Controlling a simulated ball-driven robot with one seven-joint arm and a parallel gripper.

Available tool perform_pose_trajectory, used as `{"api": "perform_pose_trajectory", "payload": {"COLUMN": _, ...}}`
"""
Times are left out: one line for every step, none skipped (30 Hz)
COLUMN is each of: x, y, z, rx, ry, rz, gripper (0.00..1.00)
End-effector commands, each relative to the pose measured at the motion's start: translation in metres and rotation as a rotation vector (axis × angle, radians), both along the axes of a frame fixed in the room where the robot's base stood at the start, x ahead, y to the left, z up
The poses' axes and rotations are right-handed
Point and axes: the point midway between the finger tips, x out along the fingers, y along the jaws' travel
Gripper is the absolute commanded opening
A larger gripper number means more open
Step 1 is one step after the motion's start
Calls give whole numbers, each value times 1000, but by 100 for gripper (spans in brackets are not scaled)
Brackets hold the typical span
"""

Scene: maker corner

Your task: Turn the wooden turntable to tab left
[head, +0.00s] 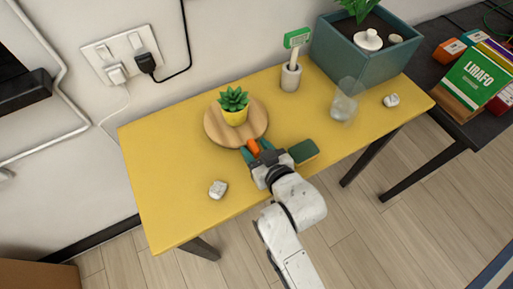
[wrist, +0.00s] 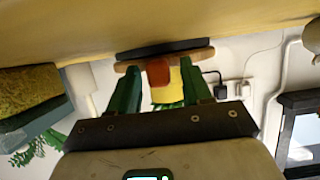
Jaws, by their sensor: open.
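The round wooden turntable (head: 216,128) lies on the yellow table and bears a small succulent in a yellow pot (head: 235,117). Its orange tab (head: 253,146) is at the near edge, slightly right of centre in the head view. My gripper (head: 256,153) reaches in from the near side, at the tab. In the wrist view, which looks upside down, the orange tab (wrist: 158,72) shows between the two green fingers of my gripper (wrist: 160,78), with gaps at both sides. The jaws are open. The turntable's rim (wrist: 194,59) shows edge-on.
A green and yellow block (head: 303,152) lies just right of my gripper. A pale stone-like lump (head: 218,189) is at front left. A holder with a green tag (head: 290,77), a clear glass (head: 345,100) and a teal planter (head: 365,66) stand farther right. The table's left end is clear.

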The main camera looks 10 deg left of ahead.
Motion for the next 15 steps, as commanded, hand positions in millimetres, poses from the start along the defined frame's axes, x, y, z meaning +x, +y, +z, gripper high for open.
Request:
{"api": "perform_pose_trajectory", "payload": {"x": 1, "y": 1, "z": 0, "rx": 0, "ry": 0, "rz": 0, "gripper": 49}}
{"api": "perform_pose_trajectory", "payload": {"x": 1, "y": 1, "z": 0, "rx": 0, "ry": 0, "rz": 0, "gripper": 49}}
{"api": "perform_pose_trajectory", "payload": {"x": 1, "y": 1, "z": 0, "rx": 0, "ry": 0, "rz": 0, "gripper": 49}}
{"api": "perform_pose_trajectory", "payload": {"x": 1, "y": 1, "z": 0, "rx": 0, "ry": 0, "rz": 0, "gripper": 49}}
{"api": "perform_pose_trajectory", "payload": {"x": 1, "y": 1, "z": 0, "rx": 0, "ry": 0, "rz": 0, "gripper": 49}}
{"api": "perform_pose_trajectory", "payload": {"x": 1, "y": 1, "z": 0, "rx": 0, "ry": 0, "rz": 0, "gripper": 49}}
{"api": "perform_pose_trajectory", "payload": {"x": 1, "y": 1, "z": 0, "rx": 0, "ry": 0, "rz": 0, "gripper": 49}}
{"api": "perform_pose_trajectory", "payload": {"x": 1, "y": 1, "z": 0, "rx": 0, "ry": 0, "rz": 0, "gripper": 49}}
{"api": "perform_pose_trajectory", "payload": {"x": 1, "y": 1, "z": 0, "rx": 0, "ry": 0, "rz": 0, "gripper": 45}}
{"api": "perform_pose_trajectory", "payload": {"x": 1, "y": 1, "z": 0, "rx": 0, "ry": 0, "rz": 0, "gripper": 42}}
{"api": "perform_pose_trajectory", "payload": {"x": 1, "y": 1, "z": 0, "rx": 0, "ry": 0, "rz": 0, "gripper": 39}}
{"api": "perform_pose_trajectory", "payload": {"x": 1, "y": 1, "z": 0, "rx": 0, "ry": 0, "rz": 0, "gripper": 36}}
{"api": "perform_pose_trajectory", "payload": {"x": 1, "y": 1, "z": 0, "rx": 0, "ry": 0, "rz": 0, "gripper": 33}}
{"api": "perform_pose_trajectory", "payload": {"x": 1, "y": 1, "z": 0, "rx": 0, "ry": 0, "rz": 0, "gripper": 30}}
{"api": "perform_pose_trajectory", "payload": {"x": 1, "y": 1, "z": 0, "rx": 0, "ry": 0, "rz": 0, "gripper": 26}}
